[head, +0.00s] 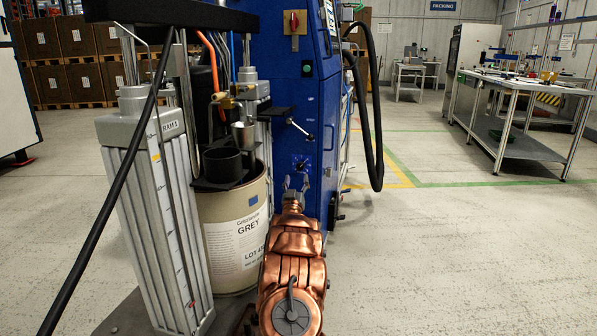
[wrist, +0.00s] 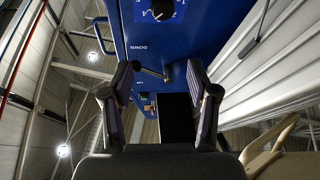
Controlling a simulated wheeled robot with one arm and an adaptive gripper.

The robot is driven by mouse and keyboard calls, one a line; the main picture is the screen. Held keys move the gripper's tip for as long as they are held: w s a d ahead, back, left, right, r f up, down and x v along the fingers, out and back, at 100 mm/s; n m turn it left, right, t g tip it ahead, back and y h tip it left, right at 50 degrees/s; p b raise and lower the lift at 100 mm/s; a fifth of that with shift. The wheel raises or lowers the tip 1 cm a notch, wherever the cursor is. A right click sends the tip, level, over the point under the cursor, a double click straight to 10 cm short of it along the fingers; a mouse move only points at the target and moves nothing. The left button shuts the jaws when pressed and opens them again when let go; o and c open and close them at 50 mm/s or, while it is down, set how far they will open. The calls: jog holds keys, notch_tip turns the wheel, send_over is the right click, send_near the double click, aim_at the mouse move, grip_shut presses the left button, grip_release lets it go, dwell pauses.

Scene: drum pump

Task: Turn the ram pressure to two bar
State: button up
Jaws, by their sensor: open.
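A dark rotary knob (head: 301,164) with a pale scale around it sits on the front of the blue cabinet (head: 291,105), just above my gripper in the head view. In the wrist view the black knob (wrist: 163,9) is at the top edge, cut off, with white scale numbers beside it. Its pointer and exact setting cannot be read. My gripper (head: 296,183) is open and empty, its fingers apart, close to the cabinet face. In the wrist view my gripper (wrist: 163,76) has the knob beyond its fingertips, not between them.
A lever (head: 300,128) with a dark end sticks out of the cabinet above the knob. A black hose (head: 375,120) hangs at the right. Open floor lies farther right, before a workbench (head: 525,92).

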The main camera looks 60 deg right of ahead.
aim_at(300, 168)
jog(key=shift+w+d+f+b, duration=0.1)
jog(key=shift+w+d+b, duration=0.45)
jog(key=shift+d, duration=0.6)
jog(key=shift+w+d+b, duration=0.45)
jog(key=shift+w+d, duration=0.25)
jog(key=shift+d, duration=0.45)
jog(key=shift+w+d+f+b, duration=0.1)
jog(key=shift+w+d+b, duration=0.45)
jog(key=shift+d, duration=0.6)
jog(key=shift+w+d+r, duration=0.15)
jog(key=shift+w+d, duration=0.05)
jog(key=shift+d, duration=0.15)
jog(key=shift+w+d, duration=0.15)
jog(key=shift+d, duration=0.2)
jog(key=shift+w+d+b, duration=0.3)
jog(key=shift+d+b, duration=0.35)
jog(key=shift+b, duration=0.05)
jog(key=shift+w+d+r, duration=0.1)
jog(key=shift+r, duration=0.05)
